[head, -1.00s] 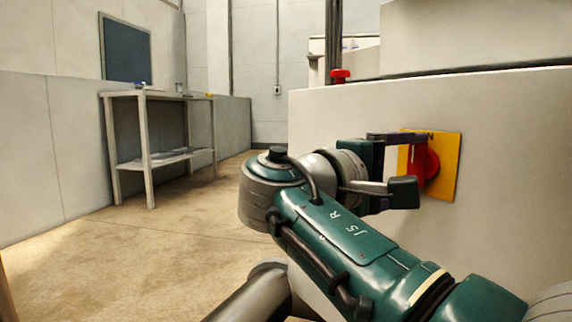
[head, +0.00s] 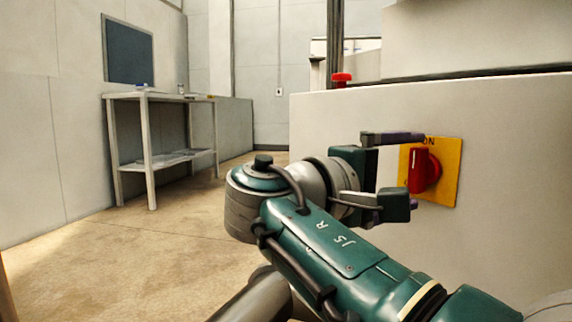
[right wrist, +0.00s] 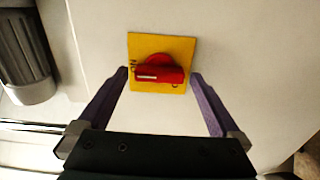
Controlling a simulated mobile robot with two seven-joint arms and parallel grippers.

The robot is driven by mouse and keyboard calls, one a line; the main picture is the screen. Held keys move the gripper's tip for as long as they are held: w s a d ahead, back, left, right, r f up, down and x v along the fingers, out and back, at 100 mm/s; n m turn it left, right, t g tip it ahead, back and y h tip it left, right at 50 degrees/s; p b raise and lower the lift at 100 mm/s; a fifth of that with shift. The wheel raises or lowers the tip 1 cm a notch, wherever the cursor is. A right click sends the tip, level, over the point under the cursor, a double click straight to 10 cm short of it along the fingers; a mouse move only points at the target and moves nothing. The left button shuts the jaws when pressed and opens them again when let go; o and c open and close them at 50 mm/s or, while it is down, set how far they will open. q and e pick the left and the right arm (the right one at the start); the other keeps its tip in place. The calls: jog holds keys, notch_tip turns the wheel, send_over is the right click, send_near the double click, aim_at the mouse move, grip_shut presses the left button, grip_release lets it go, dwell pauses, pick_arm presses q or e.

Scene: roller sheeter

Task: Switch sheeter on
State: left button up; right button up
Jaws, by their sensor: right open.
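A red rotary knob (head: 420,170) sits on a yellow plate (head: 448,180) on the pale machine panel at the right of the head view. The word ON shows at the plate's top, and the knob's grip bar stands upright, towards that word. In the right wrist view the knob (right wrist: 158,74) has a white mark on its bar, at the left part. My right gripper (head: 408,172) is open, its fingers apart in front of the plate, with nothing between them that I can see being held. My left gripper is out of view.
A red button (head: 341,79) stands on top of the machine panel (head: 330,125). A light side table (head: 160,97) with small items stands at the left by the wall. The floor (head: 130,240) between is clear.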

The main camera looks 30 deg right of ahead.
jog(key=a+p, duration=0.1)
jog(key=a, duration=0.7)
jog(key=shift+s+a, duration=0.2)
jog(key=shift+s, duration=0.15)
